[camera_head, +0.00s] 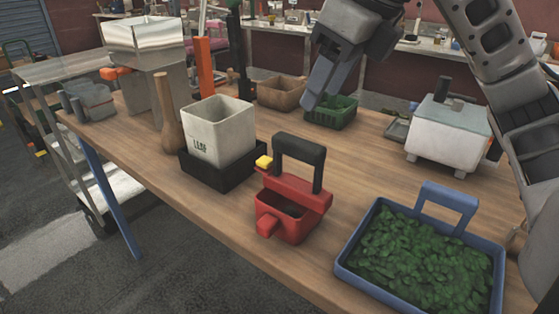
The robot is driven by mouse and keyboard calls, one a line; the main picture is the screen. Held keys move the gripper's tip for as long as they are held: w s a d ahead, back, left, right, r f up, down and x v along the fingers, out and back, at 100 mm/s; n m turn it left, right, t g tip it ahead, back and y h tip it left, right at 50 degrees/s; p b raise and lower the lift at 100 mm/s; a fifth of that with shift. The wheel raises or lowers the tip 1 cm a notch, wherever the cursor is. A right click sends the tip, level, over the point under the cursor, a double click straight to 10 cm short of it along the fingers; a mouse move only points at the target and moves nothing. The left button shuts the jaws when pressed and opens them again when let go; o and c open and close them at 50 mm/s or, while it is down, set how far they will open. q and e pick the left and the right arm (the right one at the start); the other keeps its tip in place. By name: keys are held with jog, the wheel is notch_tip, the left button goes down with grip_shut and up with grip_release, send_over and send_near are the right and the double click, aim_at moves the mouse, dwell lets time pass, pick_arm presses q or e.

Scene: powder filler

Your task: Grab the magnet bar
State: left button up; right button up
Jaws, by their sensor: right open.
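My right gripper (315,96) comes in from the upper right and hangs over the far middle of the table, fingers pointing down. It is open, and I see nothing between its fingers. Its fingertips overlap the left edge of a small green basket (335,114) in the picture; I cannot tell if they touch. I cannot pick out the magnet bar for certain. A red tool-like container with a black handle (299,155) and a yellow knob stands at the front middle. An upright orange bar (204,68) stands further back left. My left gripper is not in view.
A white bin (218,130) sits in a black tray (222,171). A blue tray (349,258) of green leaves is at front right, a white box machine (446,137) behind it. A wooden pestle-shaped thing (166,115) stands left. The wooden table (362,168) is clear between them.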

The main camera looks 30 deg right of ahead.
aim_at(293, 154)
jog(key=x, duration=0.5)
jog(key=b+x, duration=0.1)
jog(key=x, duration=0.2)
jog(key=shift+s+f, duration=0.2)
jog(key=shift+f, duration=0.05)
jog(key=shift+w+d+x, duration=0.1)
jog(key=shift+w+x, duration=0.05)
jog(key=shift+x, duration=1.35)
jog(key=shift+w+d+x, duration=0.1)
jog(key=shift+d+x, duration=0.05)
jog(key=shift+x, duration=1.35)
jog(key=shift+c, duration=0.3)
jog(key=shift+r, duration=0.1)
jog(key=c, duration=1)
grip_shut()
jog(key=shift+r, duration=0.1)
